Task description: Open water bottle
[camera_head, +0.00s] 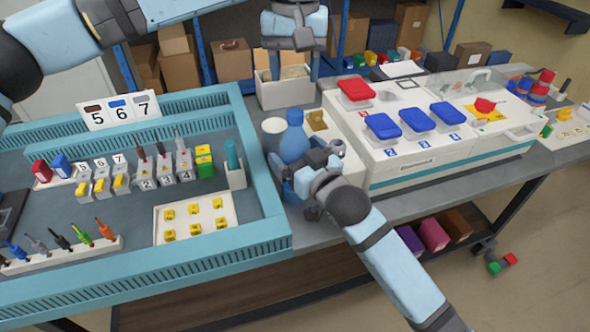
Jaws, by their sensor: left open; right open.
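A blue water bottle (292,141) stands upright on the table, between the teal-framed board and the white station, with its narrower blue cap (294,116) on top. My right gripper (295,179) is open at the bottle's lower body, reaching in from the lower right. Its fingers and wrist hide the bottle's base, and I cannot tell whether they touch it. My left gripper (295,68) is open and points down above and behind the bottle, clear of the cap, with no object seen between its fingers.
A white bin (286,92) stands behind the bottle, below my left gripper. A white cup (273,127) is close at the bottle's left. The white station with red and blue lids (440,160) is at right. The teal-framed board (262,190) with tools and sockets fills the left.

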